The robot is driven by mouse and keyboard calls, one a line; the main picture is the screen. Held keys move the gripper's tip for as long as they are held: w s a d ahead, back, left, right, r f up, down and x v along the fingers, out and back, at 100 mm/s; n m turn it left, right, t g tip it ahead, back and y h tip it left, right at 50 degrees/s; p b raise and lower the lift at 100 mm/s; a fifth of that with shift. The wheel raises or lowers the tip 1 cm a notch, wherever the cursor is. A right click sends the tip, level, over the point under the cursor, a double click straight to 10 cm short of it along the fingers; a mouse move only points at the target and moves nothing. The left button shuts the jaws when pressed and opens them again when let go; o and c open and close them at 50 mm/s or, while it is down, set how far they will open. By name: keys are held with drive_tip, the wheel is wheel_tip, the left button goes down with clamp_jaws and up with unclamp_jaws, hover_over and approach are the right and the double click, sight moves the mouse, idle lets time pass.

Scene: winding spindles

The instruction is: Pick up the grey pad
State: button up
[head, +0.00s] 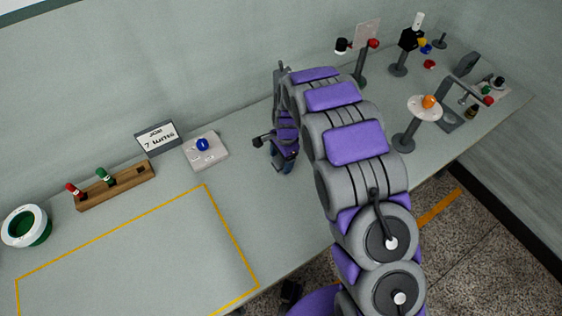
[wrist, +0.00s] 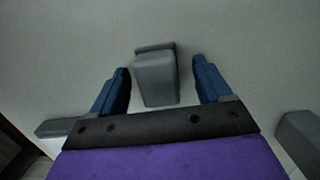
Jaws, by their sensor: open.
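A grey block, which looks like the grey pad (wrist: 156,80), shows in the wrist view on the pale table top. It lies between the two blue fingers of my gripper (wrist: 162,72), with a gap on each side. My gripper is open and holds nothing. In the head view my gripper (head: 284,162) points down close to the table, right of the white plate with a blue knob. The pad cannot be made out there; my gripper and arm cover that area.
The white plate (head: 207,154) with its blue knob (head: 202,145), a sign (head: 157,137) and a wooden rack (head: 115,185) stand left of my gripper. Several spindle stands, one with a white disc (head: 424,108), are at right. A yellow-outlined area (head: 150,260) is clear.

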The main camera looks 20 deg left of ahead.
sight(281, 159)
drive_tip(key=shift+c, duration=0.3)
drive_tip(key=c, duration=1.2)
drive_tip(key=shift+r, duration=0.1)
drive_tip(key=shift+r+p, duration=0.6)
drive_tip(key=shift+r, duration=0.95)
drive_tip(key=shift+s+d+r, duration=0.15)
drive_tip(key=shift+s+r, duration=0.05)
drive_tip(key=shift+r, duration=0.05)
drive_tip(key=s+d, duration=0.2)
drive_tip(key=s, duration=0.2)
drive_tip(key=s+d+r+p, duration=0.1)
drive_tip(key=s+d, duration=0.2)
drive_tip(key=s, duration=0.2)
drive_tip(key=s+d+p, duration=0.1)
drive_tip(key=s+d, duration=0.2)
drive_tip(key=s, duration=0.1)
drive_tip(key=shift+s+r, duration=0.15)
